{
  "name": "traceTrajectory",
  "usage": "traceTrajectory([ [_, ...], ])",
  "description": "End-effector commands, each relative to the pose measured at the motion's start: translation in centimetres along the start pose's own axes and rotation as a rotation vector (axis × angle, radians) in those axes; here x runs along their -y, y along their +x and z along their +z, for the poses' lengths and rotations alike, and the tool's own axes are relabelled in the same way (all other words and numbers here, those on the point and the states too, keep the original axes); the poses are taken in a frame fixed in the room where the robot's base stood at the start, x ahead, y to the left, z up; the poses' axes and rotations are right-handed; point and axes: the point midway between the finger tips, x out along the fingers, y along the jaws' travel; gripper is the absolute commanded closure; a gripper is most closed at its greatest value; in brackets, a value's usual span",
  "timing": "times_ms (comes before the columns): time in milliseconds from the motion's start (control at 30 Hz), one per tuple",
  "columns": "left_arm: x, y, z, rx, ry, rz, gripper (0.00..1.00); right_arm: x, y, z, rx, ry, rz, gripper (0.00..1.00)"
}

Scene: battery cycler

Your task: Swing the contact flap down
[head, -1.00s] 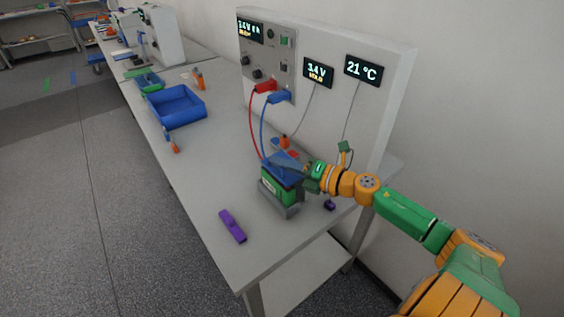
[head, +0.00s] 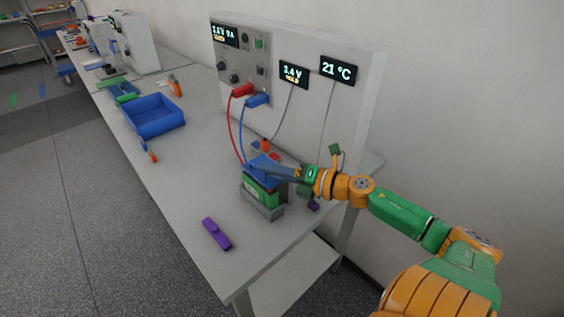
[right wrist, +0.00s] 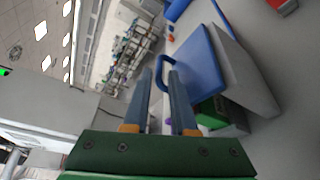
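The contact flap (head: 262,163) is a blue plate over a green battery block (head: 262,190) in a grey holder (head: 264,209) on the bench. In the right wrist view the flap (right wrist: 199,75) stands tilted, with a blue loop handle (right wrist: 160,76) at its side. My right gripper (head: 288,173) is beside the flap on its right. In the wrist view the two fingers of the gripper (right wrist: 162,80) are apart, with the loop between them; I see no clear grip on it. My left gripper is not in view.
A red plug (head: 242,90) and a blue plug (head: 258,101) sit in the cycler panel, their cables running to the holder. A purple piece (head: 216,233) lies near the front edge. A blue bin (head: 155,117) stands further back.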

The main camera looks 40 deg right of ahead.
Motion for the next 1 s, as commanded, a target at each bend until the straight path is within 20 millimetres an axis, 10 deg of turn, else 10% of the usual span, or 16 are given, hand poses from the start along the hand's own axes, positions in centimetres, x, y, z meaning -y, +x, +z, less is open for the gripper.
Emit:
traceTrajectory([
  [367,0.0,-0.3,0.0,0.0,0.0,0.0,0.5,0.0,-4.0,-0.1,0.0,0.002,-0.001,0.75],
  [1000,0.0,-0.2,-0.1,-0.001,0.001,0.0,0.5,0.0,-4.2,0.0,0.0,0.0,0.0,0.75],
])
